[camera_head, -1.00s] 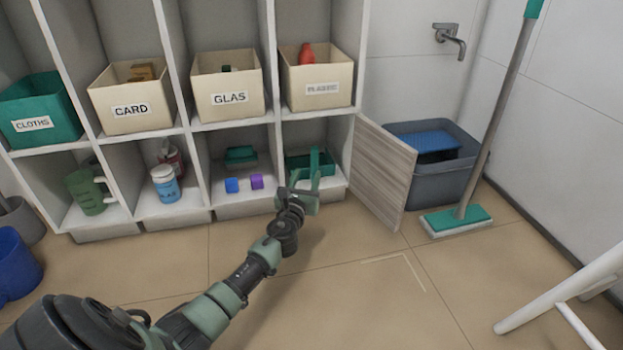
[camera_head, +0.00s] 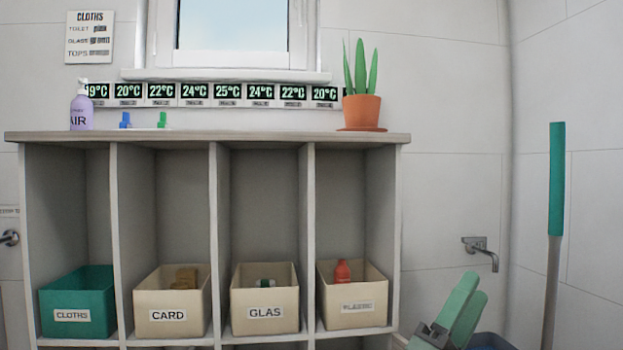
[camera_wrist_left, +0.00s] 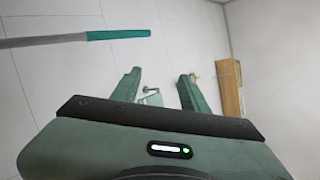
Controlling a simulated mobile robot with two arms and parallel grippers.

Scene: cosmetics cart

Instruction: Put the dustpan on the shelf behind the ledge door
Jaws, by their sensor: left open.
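My left gripper (camera_head: 474,286) is at the bottom right of the head view, right of the shelf unit, pointing up. Its two green fingers also show in the left wrist view (camera_wrist_left: 160,82), apart with nothing held between them. The dustpan cannot be made out in either current view. The lower row of the shelf unit (camera_head: 210,137), where the open wooden door stood earlier, is below the head view. A tan wooden panel (camera_wrist_left: 229,88) shows right of the fingers in the wrist view; I cannot tell whether it is the door. My right gripper is not in view.
A teal cloths box (camera_head: 77,300) and several cream bins fill the visible row. A potted plant (camera_head: 361,105) and a purple bottle (camera_head: 81,110) stand on top. A wall tap (camera_head: 480,250) and a mop handle (camera_head: 556,200) are at the right.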

